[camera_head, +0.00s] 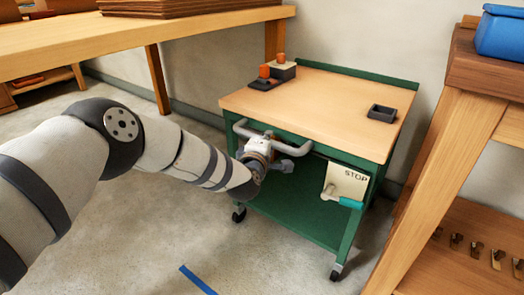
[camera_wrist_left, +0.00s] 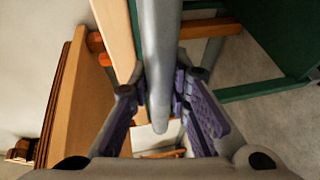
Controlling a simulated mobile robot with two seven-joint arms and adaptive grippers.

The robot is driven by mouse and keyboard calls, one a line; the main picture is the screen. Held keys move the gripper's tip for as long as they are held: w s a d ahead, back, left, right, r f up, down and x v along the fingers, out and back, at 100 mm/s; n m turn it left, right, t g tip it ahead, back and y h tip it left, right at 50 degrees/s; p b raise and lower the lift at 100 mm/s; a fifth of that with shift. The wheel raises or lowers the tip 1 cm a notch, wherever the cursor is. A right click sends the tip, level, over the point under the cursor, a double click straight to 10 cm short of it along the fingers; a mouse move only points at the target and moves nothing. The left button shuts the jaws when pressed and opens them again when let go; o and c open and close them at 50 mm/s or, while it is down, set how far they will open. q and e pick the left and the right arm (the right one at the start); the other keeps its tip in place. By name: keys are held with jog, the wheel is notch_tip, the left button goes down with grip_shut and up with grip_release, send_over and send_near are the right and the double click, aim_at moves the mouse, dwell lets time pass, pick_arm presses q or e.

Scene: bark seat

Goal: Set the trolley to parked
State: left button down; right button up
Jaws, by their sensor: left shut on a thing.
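The green trolley (camera_head: 300,222) with a pale wooden top stands between two benches. A grey bar handle (camera_head: 240,127) runs along its front. My left gripper (camera_head: 284,165) is at this handle, shut on it; the gripper partly hides the bar. In the left wrist view the grey bar (camera_wrist_left: 160,50) passes between the purple-padded fingers of my left gripper (camera_wrist_left: 172,112). A cream plate (camera_head: 346,180) marked STOP is on the trolley's front right. A grey pivot and a lever with a teal grip (camera_head: 351,203) sit on it, the grip low at the right. My right gripper is not in view.
Dark blocks with orange knobs (camera_head: 264,72) and a small dark tray (camera_head: 382,113) are on the trolley top. A wooden bench (camera_head: 130,32) stands at left, another (camera_head: 455,150) close at right. Blue tape (camera_head: 198,280) marks the open floor in front.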

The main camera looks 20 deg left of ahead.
pick_arm(q)
jog(key=shift+w+d+r+b, duration=0.15)
jog(key=shift+w+d+b, duration=0.05)
jog(key=shift+w, duration=0.3)
jog(key=shift+w+d+r+b, duration=0.1)
jog(key=shift+w+d+b, duration=0.05)
jog(key=shift+w, duration=0.35)
jog(key=c, duration=1.7)
grip_release()
jog(key=shift+o, duration=1.1)
jog(key=shift+w+d+f, duration=0.15)
jog(key=s+r, duration=0.2)
jog(key=s, duration=0.9)
jog(key=shift+s+d, duration=0.25)
jog(key=shift+s, duration=0.15)
jog(key=shift+r, duration=0.1)
